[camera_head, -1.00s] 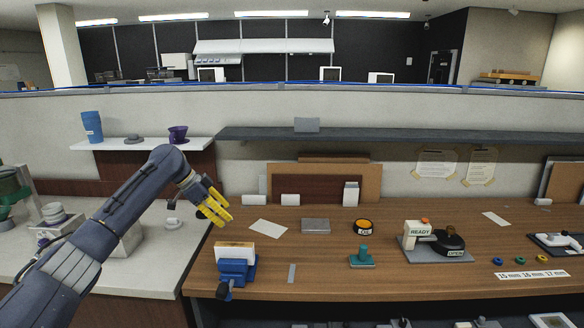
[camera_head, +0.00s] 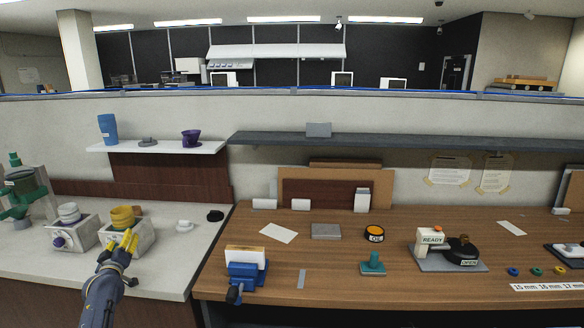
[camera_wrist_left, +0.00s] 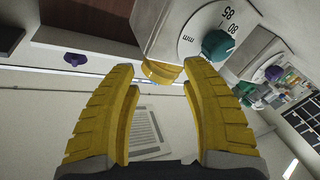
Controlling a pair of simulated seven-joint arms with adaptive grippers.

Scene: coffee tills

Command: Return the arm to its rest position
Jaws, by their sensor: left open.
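My left gripper (camera_head: 121,243) is at the lower left of the head view, its yellow fingers pointing up and away over the white counter (camera_head: 165,270). It appears in front of the grey box (camera_head: 140,240) with a yellow bowl-shaped part (camera_head: 122,217) on top. In the left wrist view the two yellow fingers (camera_wrist_left: 163,72) are spread apart with nothing held between them. Beyond their tips is a pale housing with a teal dial knob (camera_wrist_left: 218,46) marked 80 and 85, and part of a yellow ring (camera_wrist_left: 158,74). Whether the fingertips touch the box cannot be told. My right gripper is not seen.
A second grey box (camera_head: 82,236) with a purple knob and a green machine (camera_head: 25,190) stand at left. A white cup (camera_head: 185,225) is to the right. The wooden counter (camera_head: 330,270) holds a blue fixture (camera_head: 246,272) and a teal-handled tool (camera_head: 373,262).

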